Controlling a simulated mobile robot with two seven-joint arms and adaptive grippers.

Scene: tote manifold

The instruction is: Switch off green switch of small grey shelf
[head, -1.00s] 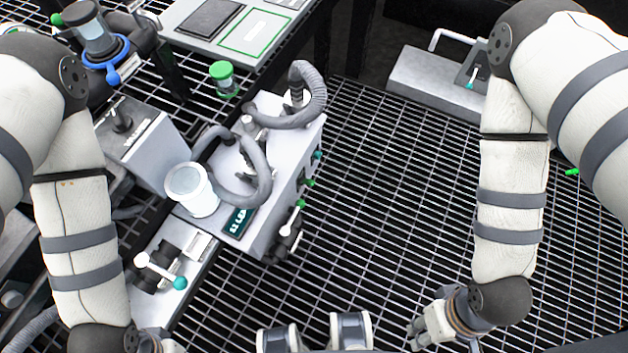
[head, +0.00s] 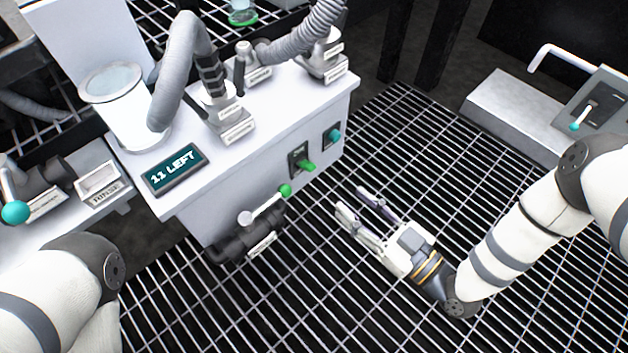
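The small grey shelf (head: 300,104) stands at upper left centre, with grey hoses and a display reading "11 LEFT" (head: 174,169) on top. On its front face is a green switch (head: 306,165) on a dark plate. A teal switch (head: 334,136) sits to its right. Below left is a valve handle with a green tip (head: 267,204). My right gripper (head: 352,202) is open and empty, in front of and below the green switch, apart from it. My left arm shows at lower left; its gripper is out of the picture.
A white cylinder (head: 127,110) stands on the shelf's left part. Another valve with a teal knob (head: 15,211) is at far left. A grey box with a teal-tipped lever (head: 580,120) is at upper right. The grated floor between is clear.

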